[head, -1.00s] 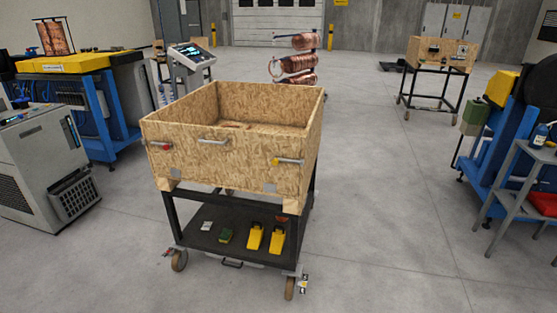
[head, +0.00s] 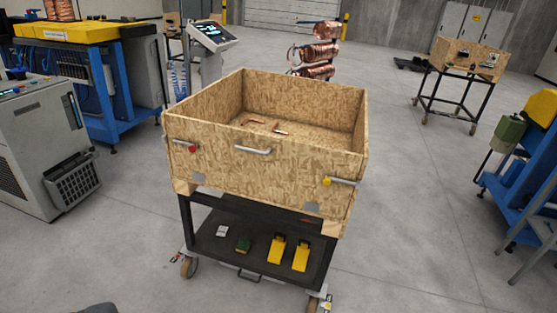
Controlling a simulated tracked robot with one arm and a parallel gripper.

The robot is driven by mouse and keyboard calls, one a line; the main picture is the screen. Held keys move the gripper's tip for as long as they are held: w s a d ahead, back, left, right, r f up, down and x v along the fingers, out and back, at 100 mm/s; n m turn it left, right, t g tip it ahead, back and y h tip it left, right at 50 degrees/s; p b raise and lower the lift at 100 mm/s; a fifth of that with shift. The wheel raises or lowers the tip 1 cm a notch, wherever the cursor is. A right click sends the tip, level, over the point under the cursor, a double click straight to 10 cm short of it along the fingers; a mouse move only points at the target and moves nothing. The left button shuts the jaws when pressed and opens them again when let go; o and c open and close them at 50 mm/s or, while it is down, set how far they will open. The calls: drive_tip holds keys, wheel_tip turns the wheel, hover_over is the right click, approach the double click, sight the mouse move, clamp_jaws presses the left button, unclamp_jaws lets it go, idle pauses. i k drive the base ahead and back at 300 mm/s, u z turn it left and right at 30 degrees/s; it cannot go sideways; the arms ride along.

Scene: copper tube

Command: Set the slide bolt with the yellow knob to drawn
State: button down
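The slide bolt with the yellow knob (head: 327,181) is on the front face of a chipboard crate (head: 240,185), near its right corner. Its grey bar runs sideways to the right of the knob. I cannot tell from here whether it is drawn. A second slide bolt with a red knob (head: 192,149) is at the left end of the same face. A grey handle (head: 252,150) is between them. My gripper is not recognisable in view; a dark rounded shape shows at the bottom left edge.
The crate stands on a black wheeled trolley (head: 215,243) with yellow and green items on its lower shelf. Copper pieces lie inside the crate. Blue machines stand left and right. The grey floor in front and to the right is clear.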

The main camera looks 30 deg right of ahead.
sight(326, 182)
drive_tip(key=i, duration=1.1)
drive_tip(key=z, duration=0.9)
drive_tip(key=i, duration=0.45)
drive_tip(key=z, duration=0.4)
